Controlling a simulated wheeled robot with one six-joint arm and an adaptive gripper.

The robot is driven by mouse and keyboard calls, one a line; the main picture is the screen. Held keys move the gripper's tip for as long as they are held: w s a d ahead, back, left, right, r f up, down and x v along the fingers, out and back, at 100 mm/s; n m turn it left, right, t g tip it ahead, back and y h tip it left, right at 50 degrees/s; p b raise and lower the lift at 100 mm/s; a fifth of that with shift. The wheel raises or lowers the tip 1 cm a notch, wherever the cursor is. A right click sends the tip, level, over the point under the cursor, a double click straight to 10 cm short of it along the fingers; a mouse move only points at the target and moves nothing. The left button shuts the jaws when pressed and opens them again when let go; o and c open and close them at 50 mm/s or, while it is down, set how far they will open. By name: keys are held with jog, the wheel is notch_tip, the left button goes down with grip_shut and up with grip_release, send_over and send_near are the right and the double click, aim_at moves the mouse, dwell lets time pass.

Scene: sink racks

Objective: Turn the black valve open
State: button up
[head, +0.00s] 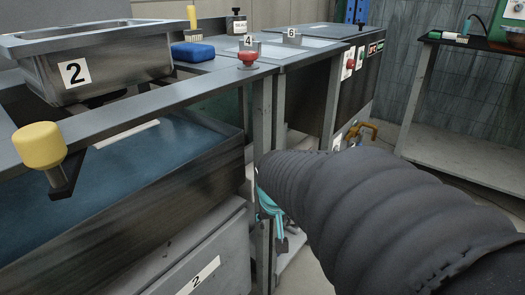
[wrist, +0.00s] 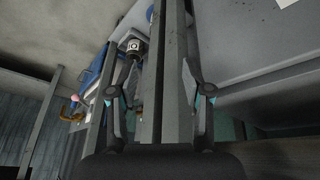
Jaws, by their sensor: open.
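I cannot make out the black valve with certainty in either view. A small black part with a white, dark-ringed face (wrist: 133,46) shows in the wrist view, above the left finger and beside a metal post; I cannot tell if it is the valve. My gripper (wrist: 158,93) is open, with its two fingers apart and nothing seen held. The grey metal post (wrist: 176,60) runs through the picture between the fingers; I cannot tell its distance. In the head view my dark sleeved arm hides most of my gripper, and only teal parts show beside the rack leg.
A steel sink (head: 115,60) and a long rack rail (head: 130,105) with a yellow knob (head: 40,146) stand at left. A red knob (head: 248,58) sits on the rack corner. A yellow-handled fitting (head: 361,130) lies beyond my arm. Another table (head: 455,140) stands right, past open floor.

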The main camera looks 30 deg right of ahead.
jog(key=w+d+f+m+h, duration=0.1)
jog(key=w+d+f+m, duration=0.3)
jog(key=d, duration=0.5)
jog(key=w+d+f+m+h, duration=0.1)
jog(key=w+d+f+m, duration=0.15)
jog(key=d+f, duration=0.5)
jog(key=w+d+m+t+y, duration=0.4)
jog(key=w+d+m+t, duration=0.75)
jog(key=t, duration=0.35)
jog(key=shift+n, duration=0.5)
jog(key=w, duration=0.4)
jog(key=w+r, duration=0.1)
jog(key=w, duration=0.3)
jog(key=w+d+b, duration=0.1)
jog(key=w, duration=0.3)
jog(key=shift+w+r, duration=0.1)
jog(key=shift+r, duration=0.15)
grip_shut()
